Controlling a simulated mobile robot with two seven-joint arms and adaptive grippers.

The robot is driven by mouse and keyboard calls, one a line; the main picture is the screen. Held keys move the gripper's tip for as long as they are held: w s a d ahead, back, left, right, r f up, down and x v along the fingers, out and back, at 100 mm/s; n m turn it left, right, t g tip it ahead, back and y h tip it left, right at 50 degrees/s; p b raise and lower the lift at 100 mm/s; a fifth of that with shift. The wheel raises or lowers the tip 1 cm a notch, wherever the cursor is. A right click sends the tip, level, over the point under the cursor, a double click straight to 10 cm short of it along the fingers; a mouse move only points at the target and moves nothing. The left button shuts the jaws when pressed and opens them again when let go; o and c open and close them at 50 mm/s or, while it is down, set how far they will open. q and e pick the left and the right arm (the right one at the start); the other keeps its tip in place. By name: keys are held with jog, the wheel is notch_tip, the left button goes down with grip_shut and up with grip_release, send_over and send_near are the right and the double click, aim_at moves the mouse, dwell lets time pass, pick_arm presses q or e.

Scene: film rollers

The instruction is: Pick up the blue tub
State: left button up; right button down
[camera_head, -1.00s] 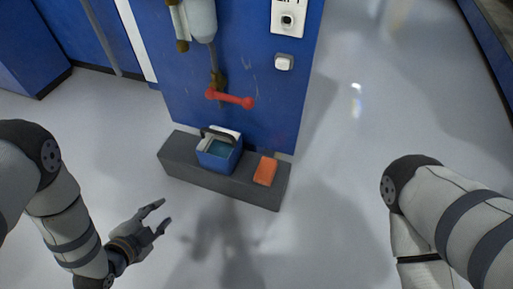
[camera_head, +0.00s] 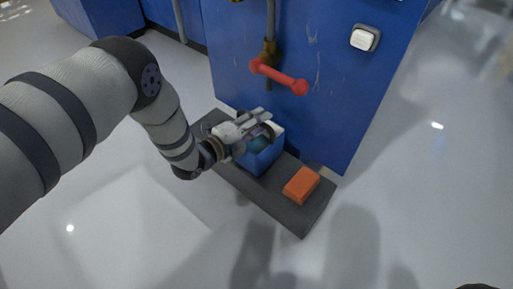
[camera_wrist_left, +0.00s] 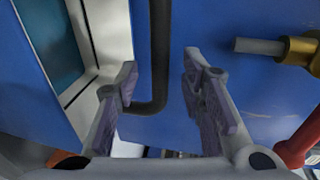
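The blue tub (camera_head: 263,161) stands on the dark grey ledge (camera_head: 228,172) against the blue cabinet. It has a pale rim, and its top is partly hidden by my left gripper (camera_head: 264,123), which is over it. In the left wrist view the tub's pale rim (camera_wrist_left: 103,38) and teal inside are at the left. The two fingers of my left gripper (camera_wrist_left: 160,68) are apart there. The tub's dark handle (camera_wrist_left: 160,45) shows in the gap between them; I cannot tell if a finger touches it. My right gripper is out of view.
An orange block (camera_head: 301,185) lies on the ledge, to the right of the tub. A red lever (camera_head: 279,77) on a brass fitting sticks out of the blue cabinet (camera_head: 310,120) above it. A white switch (camera_head: 364,38) is higher up. The floor in front is clear.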

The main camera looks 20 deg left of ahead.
pick_arm(q)
jog(key=shift+w+d+f, duration=0.15)
jog(key=shift+w+f, duration=0.05)
jog(key=shift+w, duration=0.2)
jog(key=shift+r, duration=0.15)
grip_shut()
